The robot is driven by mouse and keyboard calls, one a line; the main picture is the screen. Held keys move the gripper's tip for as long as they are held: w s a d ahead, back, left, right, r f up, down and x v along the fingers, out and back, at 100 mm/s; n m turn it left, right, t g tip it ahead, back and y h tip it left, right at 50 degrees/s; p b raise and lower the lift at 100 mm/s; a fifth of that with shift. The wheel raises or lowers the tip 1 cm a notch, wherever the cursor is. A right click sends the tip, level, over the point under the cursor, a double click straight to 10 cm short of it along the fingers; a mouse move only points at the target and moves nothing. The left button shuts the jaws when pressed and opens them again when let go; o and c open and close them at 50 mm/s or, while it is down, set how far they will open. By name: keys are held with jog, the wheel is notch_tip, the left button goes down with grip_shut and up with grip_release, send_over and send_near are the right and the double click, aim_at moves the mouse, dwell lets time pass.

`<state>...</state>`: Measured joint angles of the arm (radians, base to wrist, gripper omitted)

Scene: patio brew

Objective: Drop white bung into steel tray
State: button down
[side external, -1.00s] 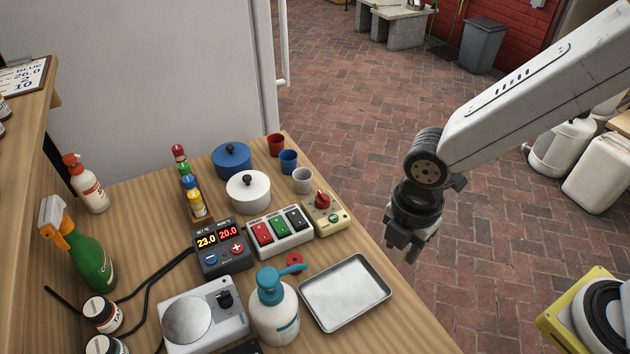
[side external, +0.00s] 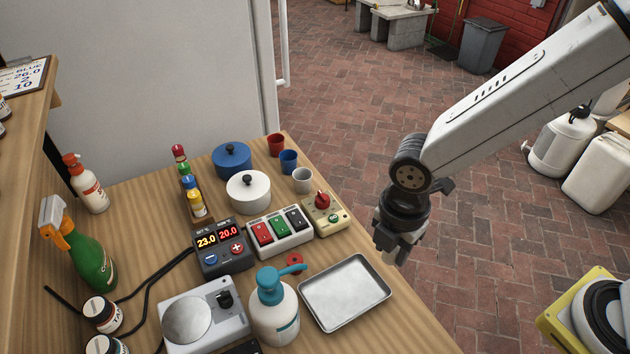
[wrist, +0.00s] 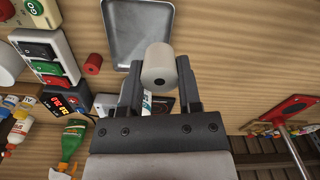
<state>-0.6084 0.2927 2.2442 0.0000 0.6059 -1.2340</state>
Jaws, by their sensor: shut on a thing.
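My gripper (wrist: 160,90) is shut on the white bung (wrist: 159,60), a pale cylinder with a dark hole in its end, held between the two fingers in the wrist view. The steel tray (side external: 345,292) is shallow, rectangular and bare, lying flat on the table. In the wrist view the tray (wrist: 137,35) lies beyond the bung, apart from it.
A red bung (side external: 295,260) lies behind the tray. A pump bottle (side external: 273,310) with a teal top stands close at the tray's left. A switch box (side external: 279,233) and a knob box (side external: 325,215) stand behind. Open brick floor lies right of the table.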

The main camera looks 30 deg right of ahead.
send_over(351, 290)
notch_tip(351, 290, down, 5)
dwell(0.4)
jog(key=shift+f, duration=3)
jog(key=shift+c, duration=1)
grip_release()
jog(key=shift+r, duration=0.1)
notch_tip(351, 290, up, 8)
